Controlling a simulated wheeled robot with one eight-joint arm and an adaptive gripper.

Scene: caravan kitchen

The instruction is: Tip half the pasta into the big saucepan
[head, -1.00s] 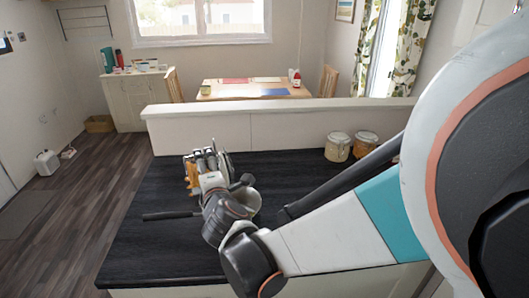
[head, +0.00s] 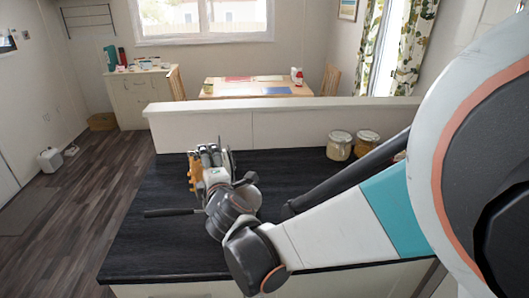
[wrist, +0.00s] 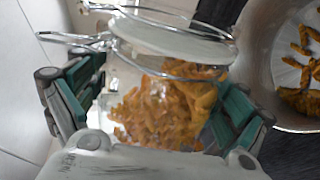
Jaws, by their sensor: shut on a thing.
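My gripper (head: 212,162) is shut on a clear glass jar with a wire clip. In the wrist view, the jar (wrist: 150,62) sits between the teal finger pads of my gripper (wrist: 155,104). Orange-brown pasta (wrist: 165,112) lies in the jar; its exact amount is hard to tell. The big saucepan (wrist: 262,70) shows at the right edge of the wrist view, beside the jar, with several pasta pieces (wrist: 302,98) on its bottom. In the head view, my wrist hides most of the pan; its dark handle (head: 172,212) points left.
Two lidded jars (head: 339,145) (head: 366,142) stand at the back right of the dark worktop (head: 150,250). A low white ledge (head: 200,128) runs behind it. The worktop's front left is clear. A dining table (head: 255,88) stands beyond.

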